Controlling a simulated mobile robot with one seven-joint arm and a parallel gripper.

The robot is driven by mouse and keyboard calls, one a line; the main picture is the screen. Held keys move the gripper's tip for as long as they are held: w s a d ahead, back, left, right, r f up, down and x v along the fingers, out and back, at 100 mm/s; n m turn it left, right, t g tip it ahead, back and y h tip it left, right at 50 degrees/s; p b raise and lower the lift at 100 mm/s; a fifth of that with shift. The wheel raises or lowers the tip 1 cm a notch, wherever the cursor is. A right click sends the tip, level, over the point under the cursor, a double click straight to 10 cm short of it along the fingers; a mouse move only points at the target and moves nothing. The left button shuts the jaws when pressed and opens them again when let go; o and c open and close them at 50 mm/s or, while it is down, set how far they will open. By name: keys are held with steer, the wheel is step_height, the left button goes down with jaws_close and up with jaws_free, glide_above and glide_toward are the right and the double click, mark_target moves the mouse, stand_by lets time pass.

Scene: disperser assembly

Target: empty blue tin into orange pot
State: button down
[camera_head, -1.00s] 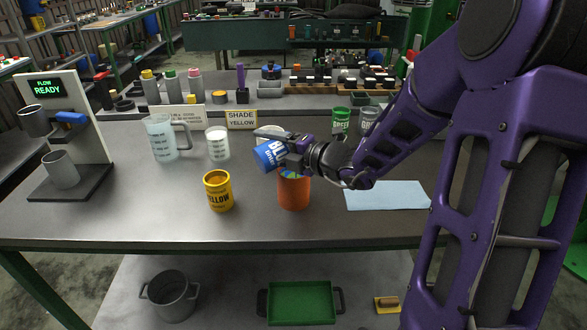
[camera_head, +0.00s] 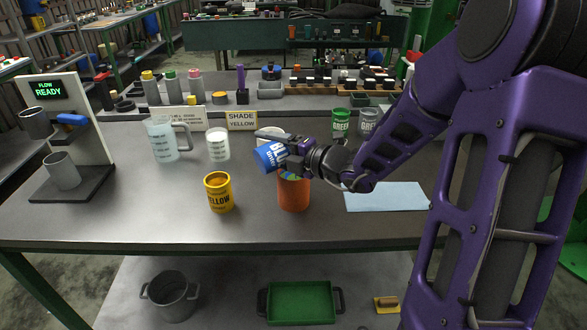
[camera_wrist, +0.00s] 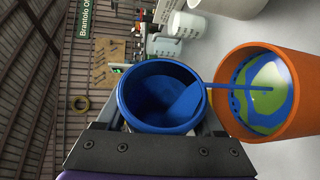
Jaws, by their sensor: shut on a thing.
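My gripper (camera_head: 292,152) is shut on the blue tin (camera_head: 270,156) and holds it tilted just above the left rim of the orange pot (camera_head: 293,196). In the wrist view the blue tin (camera_wrist: 160,97) shows its open mouth, with blue paint inside. A thin blue stream runs from its lip into the orange pot (camera_wrist: 290,68). The pot stands upright on the table; blue, green and yellow paint shows in swirls inside it. How much paint is left in the tin is hard to tell.
A yellow tin (camera_head: 219,192) stands left of the pot. A measuring jug (camera_head: 163,141), a white cup (camera_head: 218,144) and a "SHADE YELLOW" sign (camera_head: 241,120) are behind. Green (camera_head: 340,124) and grey (camera_head: 367,123) tins stand back right. A light blue sheet (camera_head: 387,197) lies right.

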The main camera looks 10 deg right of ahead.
steer(key=shift+d+r+m+y+p, duration=0.1)
steer(key=shift+r+m+y+p, duration=0.25)
steer(key=shift+p, duration=0.6)
steer(key=shift+d+r+m+y+p, duration=0.15)
steer(key=shift+m+p, duration=0.4)
steer(key=shift+p, duration=0.35)
stand_by(0.8)
